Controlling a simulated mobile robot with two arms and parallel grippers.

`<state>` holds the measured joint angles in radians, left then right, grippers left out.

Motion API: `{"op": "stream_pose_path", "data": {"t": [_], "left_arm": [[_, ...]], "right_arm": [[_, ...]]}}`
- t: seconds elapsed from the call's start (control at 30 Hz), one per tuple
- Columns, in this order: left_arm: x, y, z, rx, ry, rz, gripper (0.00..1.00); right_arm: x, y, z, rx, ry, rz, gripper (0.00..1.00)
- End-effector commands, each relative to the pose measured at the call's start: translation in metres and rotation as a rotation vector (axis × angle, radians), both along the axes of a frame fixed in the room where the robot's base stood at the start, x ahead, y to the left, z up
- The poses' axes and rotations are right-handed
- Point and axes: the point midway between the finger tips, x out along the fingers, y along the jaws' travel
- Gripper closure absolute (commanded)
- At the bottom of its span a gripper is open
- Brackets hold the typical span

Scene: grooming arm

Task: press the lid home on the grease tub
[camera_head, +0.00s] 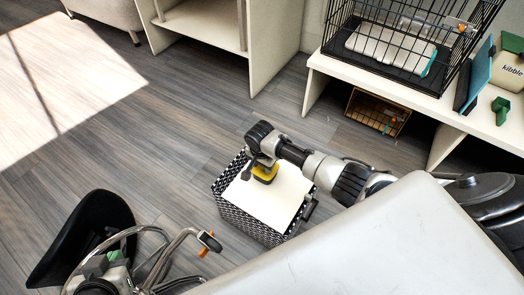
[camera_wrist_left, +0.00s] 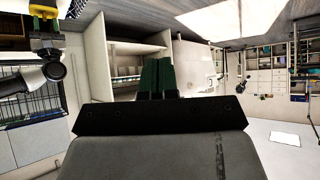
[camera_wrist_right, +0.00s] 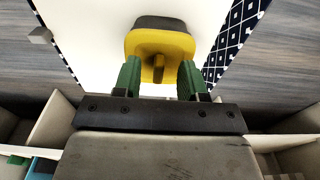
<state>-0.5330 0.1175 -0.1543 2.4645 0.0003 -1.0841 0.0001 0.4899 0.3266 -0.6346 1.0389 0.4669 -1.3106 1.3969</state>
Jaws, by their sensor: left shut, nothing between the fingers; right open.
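A yellow and dark-grey object (camera_head: 265,174), probably the grease tub, stands on the white top of a patterned box. I cannot tell its lid from its body or how the lid sits. It also shows in the right wrist view (camera_wrist_right: 160,44), with a small yellow stem or knob towards me. My right gripper (camera_head: 259,165) is open above it, and its green fingers (camera_wrist_right: 157,80) lie either side of the stem, apart from it. My left gripper (camera_head: 116,257) is at the lower left, its green fingers (camera_wrist_left: 157,76) shut and empty, away from the yellow object.
A black seat with metal tubes (camera_head: 82,235) stands at lower left. A shelf bench (camera_head: 385,83) carries a wire cage (camera_head: 400,45). Floor left of the box is clear.

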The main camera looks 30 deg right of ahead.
Motion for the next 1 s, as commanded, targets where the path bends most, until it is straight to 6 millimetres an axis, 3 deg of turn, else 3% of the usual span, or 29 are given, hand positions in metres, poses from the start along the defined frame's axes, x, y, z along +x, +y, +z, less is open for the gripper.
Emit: {"op": "stream_pose_path", "data": {"t": [0.47,0.5,0.6,0.7,1.0], "left_arm": [[-0.077,0.026,-0.022,0.104,0.505,0.039,1.00],[-0.077,0.026,-0.014,0.104,0.507,0.040,1.00],[-0.079,0.026,-0.008,0.107,0.520,0.041,1.00],[-0.077,0.026,-0.012,0.108,0.524,0.040,1.00],[-0.075,0.025,-0.017,0.107,0.524,0.039,1.00]], "right_arm": [[-0.002,0.002,0.046,-0.001,0.000,0.000,0.58],[-0.002,0.004,0.060,0.000,-0.002,0.000,0.58],[-0.003,0.004,0.076,-0.001,-0.001,-0.001,0.58],[-0.004,0.006,0.087,-0.001,-0.001,0.000,0.58],[-0.004,0.006,0.095,-0.002,0.001,-0.001,0.58]]}}
